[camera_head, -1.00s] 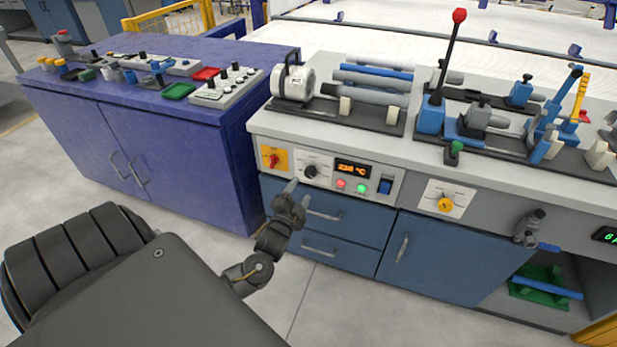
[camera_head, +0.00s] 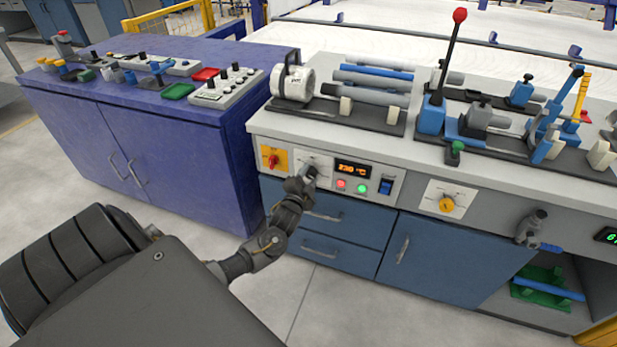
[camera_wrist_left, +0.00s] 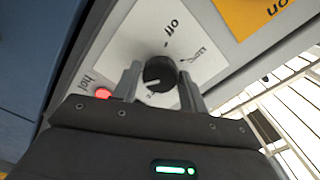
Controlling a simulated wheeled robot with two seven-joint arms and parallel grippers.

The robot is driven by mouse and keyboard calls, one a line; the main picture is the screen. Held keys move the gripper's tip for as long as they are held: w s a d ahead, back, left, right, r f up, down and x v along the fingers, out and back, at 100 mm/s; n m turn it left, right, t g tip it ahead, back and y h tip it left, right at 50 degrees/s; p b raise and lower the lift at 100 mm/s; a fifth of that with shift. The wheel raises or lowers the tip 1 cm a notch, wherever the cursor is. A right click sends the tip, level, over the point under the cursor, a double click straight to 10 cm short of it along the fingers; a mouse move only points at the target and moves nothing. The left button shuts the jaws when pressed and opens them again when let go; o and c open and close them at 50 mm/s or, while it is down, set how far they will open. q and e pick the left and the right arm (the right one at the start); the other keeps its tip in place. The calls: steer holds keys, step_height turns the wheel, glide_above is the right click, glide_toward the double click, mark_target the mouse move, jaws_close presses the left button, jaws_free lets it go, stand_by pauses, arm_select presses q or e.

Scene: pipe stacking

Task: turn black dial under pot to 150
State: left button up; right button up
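The black dial (camera_wrist_left: 158,75) sits on a white plate marked "off" at one end in the left wrist view. A white line on its face points towards the lower left. My left gripper (camera_wrist_left: 160,71) is open, with one finger on each side of the dial and very close to it; I cannot tell whether they touch. In the head view my left gripper (camera_head: 306,174) reaches the control panel and mostly hides the dial. The white pot (camera_head: 292,84) stands on the bench above. My right gripper is not in view.
An orange plate with a red switch (camera_head: 271,160) is left of the dial. A lit temperature display (camera_head: 353,170), reading roughly 230 °C, red and green buttons, and a blue rocker switch (camera_head: 386,187) are right of it. Blue drawers (camera_head: 345,232) lie below.

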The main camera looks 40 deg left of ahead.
arm_select(q)
steer(key=c, duration=0.6)
steer(key=shift+o, duration=0.2)
steer(key=shift+n, duration=0.3)
